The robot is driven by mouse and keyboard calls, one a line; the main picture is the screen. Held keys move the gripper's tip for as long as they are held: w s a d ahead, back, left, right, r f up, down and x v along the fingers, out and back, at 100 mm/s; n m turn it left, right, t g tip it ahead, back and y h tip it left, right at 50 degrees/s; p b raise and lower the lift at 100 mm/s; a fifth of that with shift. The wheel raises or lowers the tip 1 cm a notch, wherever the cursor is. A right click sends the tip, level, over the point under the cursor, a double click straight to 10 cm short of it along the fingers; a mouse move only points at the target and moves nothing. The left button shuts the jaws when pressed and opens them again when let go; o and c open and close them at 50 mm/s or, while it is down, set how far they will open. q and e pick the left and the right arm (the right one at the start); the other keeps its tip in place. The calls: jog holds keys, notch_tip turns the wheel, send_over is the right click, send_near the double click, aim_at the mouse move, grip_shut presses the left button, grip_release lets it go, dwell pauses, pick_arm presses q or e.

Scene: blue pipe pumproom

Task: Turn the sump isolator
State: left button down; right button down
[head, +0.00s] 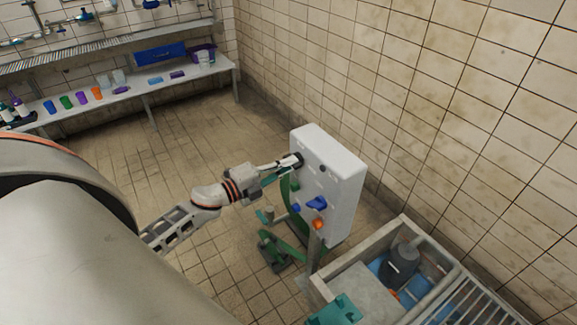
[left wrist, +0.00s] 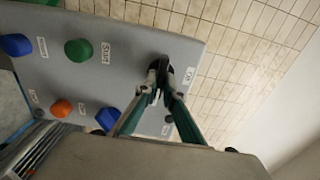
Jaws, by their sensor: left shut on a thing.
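A white control panel (head: 340,178) stands on a post in front of the tiled wall and also fills much of the left wrist view (left wrist: 125,68). My left gripper (head: 292,161) is at its upper left corner. In the left wrist view the fingertips (left wrist: 158,86) are shut on a dark knob (left wrist: 162,65) on the panel face, partly hidden by the fingers. A small label beside it is too small to read surely. Other knobs are green (left wrist: 79,50), blue (left wrist: 16,44), orange (left wrist: 61,108) and a second blue (left wrist: 107,118). My right gripper is not in view.
A concrete pit (head: 350,275) with a dark grey pump (head: 401,262) and a grating lies right of the panel. Green pipework (head: 272,248) stands below the panel. A shelf (head: 140,90) with cups runs along the back wall. Tiled floor between is clear.

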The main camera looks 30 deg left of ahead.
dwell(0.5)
pick_arm(q)
jog(key=c, duration=2.2)
grip_release()
jog(key=shift+o, duration=0.2)
jog(key=v, duration=1.2)
jog(key=shift+f, duration=0.1)
jog(key=s+d+f+n+g+y, duration=0.2)
jog(key=s+d+f+n, duration=0.4)
jog(key=d+f+n, duration=0.3)
jog(key=s+d+f+n+g+y, duration=0.2)
jog(key=s+d+f+n+g, duration=0.2)
jog(key=s+d+f+n, duration=0.3)
jog(key=d+f+n, duration=0.2)
jog(key=d+f, duration=0.2)
jog(key=d, duration=0.1)
jog(key=shift+d, duration=0.25)
